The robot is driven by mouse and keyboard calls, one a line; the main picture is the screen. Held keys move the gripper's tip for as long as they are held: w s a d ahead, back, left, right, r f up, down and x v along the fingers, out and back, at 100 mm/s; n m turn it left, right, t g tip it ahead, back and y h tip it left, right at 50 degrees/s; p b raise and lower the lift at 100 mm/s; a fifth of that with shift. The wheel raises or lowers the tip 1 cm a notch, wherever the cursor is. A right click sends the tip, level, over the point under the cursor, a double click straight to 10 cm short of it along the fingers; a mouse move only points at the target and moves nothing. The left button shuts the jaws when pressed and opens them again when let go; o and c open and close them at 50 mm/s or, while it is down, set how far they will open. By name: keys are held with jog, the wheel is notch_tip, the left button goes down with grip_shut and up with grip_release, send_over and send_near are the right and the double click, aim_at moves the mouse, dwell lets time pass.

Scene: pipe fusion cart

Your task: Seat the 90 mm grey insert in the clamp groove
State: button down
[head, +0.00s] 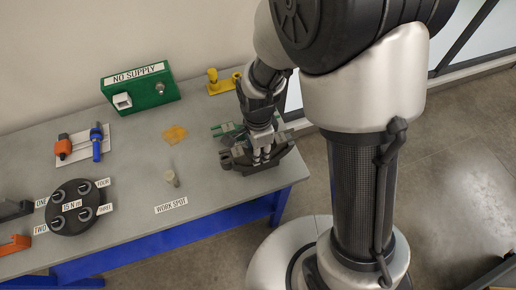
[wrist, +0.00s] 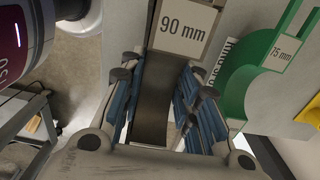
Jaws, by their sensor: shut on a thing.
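The 90 mm grey insert shows as a dark grey block (wrist: 154,95) between the blue-padded fingers of my gripper (wrist: 160,75) in the wrist view. A pale "90 mm" label (wrist: 183,28) stands at its far end. In the head view my gripper (head: 262,153) points down over the dark clamp (head: 240,162) at the table's right end. My gripper is shut on the insert. The arm and fingers hide much of the clamp groove, and I cannot tell whether the insert touches it.
A green piece labelled "75 mm" (wrist: 250,80) is close on the right in the wrist view. In the head view, a green "NO SUPPLY" box (head: 140,90), a yellow fixture (head: 222,85) and a round dark holder (head: 72,222) stand on the table. The table's right edge is near the clamp.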

jog(key=shift+f, duration=0.35)
jog(key=c, duration=1.1)
grip_release()
notch_tip(320, 180, up, 12)
jog(key=shift+r, duration=0.1)
jog(key=s+d+r+n+t, duration=0.1)
jog(key=s+d+r+n, duration=0.2)
jog(key=s+r+n, duration=0.1)
jog(key=s+d+r+n+t, duration=0.2)
jog(key=s+d+r+n, duration=0.2)
jog(key=s+n, duration=0.1)
jog(key=s+d+r+n+t, duration=0.1)
jog(key=s+d+r+n, duration=0.3)
jog(key=n, duration=0.1)
jog(key=shift+s+d+r+n+t, duration=0.1)
jog(key=shift+s+r+n+t, duration=0.1)
jog(key=shift+r+n+t, duration=0.15)
